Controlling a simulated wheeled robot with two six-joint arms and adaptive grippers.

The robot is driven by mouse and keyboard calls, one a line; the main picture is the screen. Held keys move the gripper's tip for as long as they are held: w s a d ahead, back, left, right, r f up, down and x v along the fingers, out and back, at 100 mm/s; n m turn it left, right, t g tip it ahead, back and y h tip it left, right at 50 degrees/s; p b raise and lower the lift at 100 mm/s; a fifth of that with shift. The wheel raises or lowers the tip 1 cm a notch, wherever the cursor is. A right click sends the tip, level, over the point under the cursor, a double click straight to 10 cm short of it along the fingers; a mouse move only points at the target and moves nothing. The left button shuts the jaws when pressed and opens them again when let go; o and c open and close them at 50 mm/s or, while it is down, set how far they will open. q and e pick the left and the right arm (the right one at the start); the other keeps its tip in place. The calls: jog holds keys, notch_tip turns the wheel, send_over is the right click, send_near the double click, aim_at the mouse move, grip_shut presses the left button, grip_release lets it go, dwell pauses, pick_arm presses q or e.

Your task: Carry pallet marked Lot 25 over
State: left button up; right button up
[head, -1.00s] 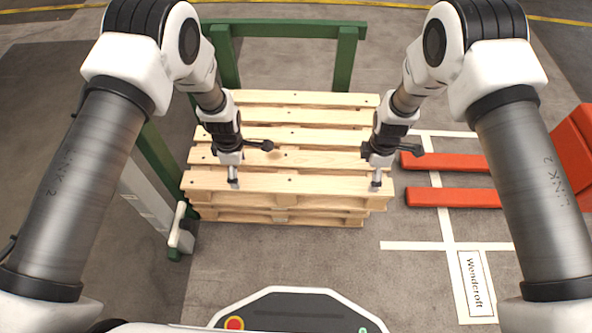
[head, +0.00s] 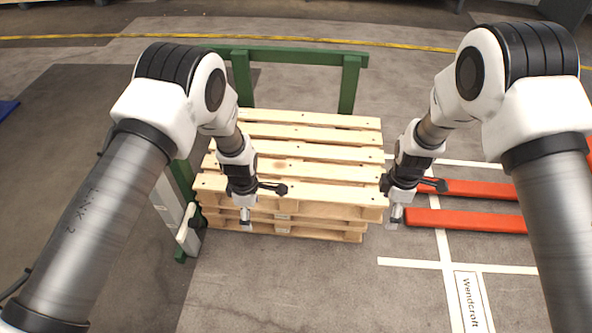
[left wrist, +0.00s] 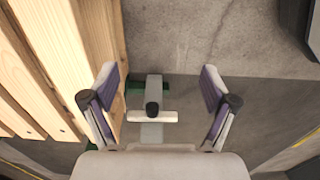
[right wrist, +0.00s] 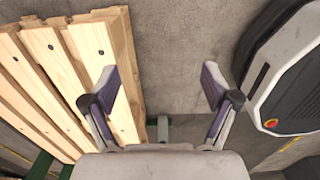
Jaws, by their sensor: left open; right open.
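A stack of light wooden pallets (head: 285,172) stands on the floor in the middle of the head view. I see no Lot 25 mark on it. The pallets also fill the left of the left wrist view (left wrist: 65,60) and of the right wrist view (right wrist: 85,65). My left gripper (head: 246,220) is open and empty at the stack's near edge, left of its middle. My right gripper (head: 395,220) is open and empty just off the stack's near right corner. I cannot tell the exact height of either gripper against the top boards.
A green frame (head: 300,57) stands behind and left of the stack, with a white lever-like part (head: 188,232) at its near left. Red forks (head: 465,221) lie to the right. White floor lines and a Wendcroft label (head: 470,303) lie at the near right. The floor in front is clear.

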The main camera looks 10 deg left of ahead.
notch_tip(320, 180, up, 6)
jog(key=shift+w, duration=0.1)
dwell(0.4)
